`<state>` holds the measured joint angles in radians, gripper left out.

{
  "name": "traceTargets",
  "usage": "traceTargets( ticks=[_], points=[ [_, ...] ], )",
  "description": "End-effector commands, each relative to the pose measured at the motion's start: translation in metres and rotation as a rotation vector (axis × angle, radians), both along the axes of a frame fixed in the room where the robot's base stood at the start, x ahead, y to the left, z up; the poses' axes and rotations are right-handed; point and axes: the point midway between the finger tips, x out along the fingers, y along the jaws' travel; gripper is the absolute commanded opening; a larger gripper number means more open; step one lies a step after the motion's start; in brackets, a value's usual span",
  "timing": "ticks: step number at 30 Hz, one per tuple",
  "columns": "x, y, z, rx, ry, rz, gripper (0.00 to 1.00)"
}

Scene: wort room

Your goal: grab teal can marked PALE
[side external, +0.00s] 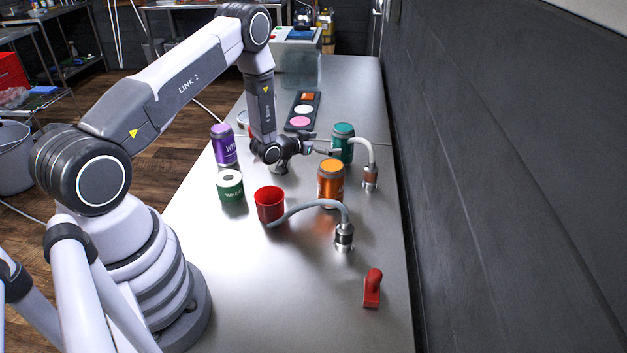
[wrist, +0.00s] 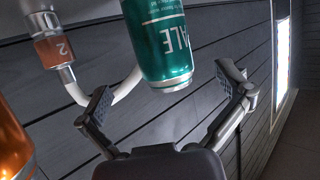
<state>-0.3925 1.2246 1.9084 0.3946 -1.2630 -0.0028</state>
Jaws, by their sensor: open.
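The teal can (side external: 343,143) stands upright on the steel bench near the wall, beside a curved hose fitting. My gripper (side external: 318,150) is just left of the can in the side view. In the wrist view my gripper (wrist: 167,90) has its two fingers spread wide with nothing between the pads. Whether a fingertip touches the can is unclear.
An orange can (side external: 331,184) stands in front. A red cup (side external: 269,205), green tin (side external: 230,187) and purple can (side external: 223,146) are nearby.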

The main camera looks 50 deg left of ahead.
Motion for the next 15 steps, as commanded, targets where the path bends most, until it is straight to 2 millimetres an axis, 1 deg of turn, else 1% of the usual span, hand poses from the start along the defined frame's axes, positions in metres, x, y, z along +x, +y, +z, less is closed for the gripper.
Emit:
traceTargets(
  ticks=[1, 3, 8, 15],
  points=[
    [0.007, 0.000, -0.002, 0.000, -0.001, 0.000, 1.00],
    [0.013, 0.000, -0.004, 0.000, -0.001, 0.000, 1.00],
    [0.023, 0.000, -0.008, 0.000, -0.001, 0.000, 1.00],
    [0.055, 0.003, -0.020, 0.000, -0.001, 0.000, 1.00]
  ],
)
